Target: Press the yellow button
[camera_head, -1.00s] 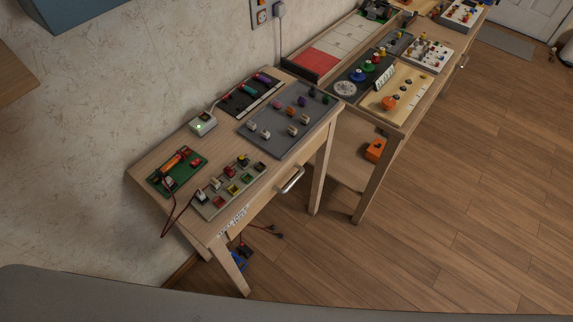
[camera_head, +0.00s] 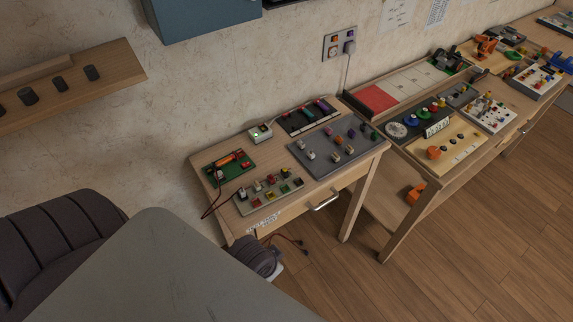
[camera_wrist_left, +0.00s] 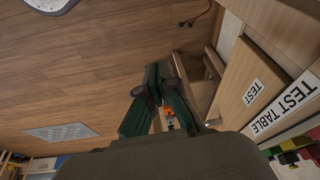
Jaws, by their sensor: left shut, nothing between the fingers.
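A grey button board (camera_head: 262,203) lies near the front edge of the small wooden table in the head view. It holds a row of knobs or buttons above a row of coloured squares. A small yellow button (camera_head: 284,172) appears at its far right end. In the left wrist view, the dark green fingers of my left gripper (camera_wrist_left: 158,74) are shut and empty, apart from the table. Part of a board with coloured pieces (camera_wrist_left: 290,146) shows at the lower right of that view. My left gripper's fingers are hidden in the head view. My right gripper is not in view.
A green circuit board (camera_head: 229,168) with a red wire and a grey peg board (camera_head: 318,160) share the small table (camera_head: 214,205). A drawer handle (camera_head: 325,201) sticks out in front. A shelf (camera_head: 110,72) juts from the wall at left. A longer table stands at right.

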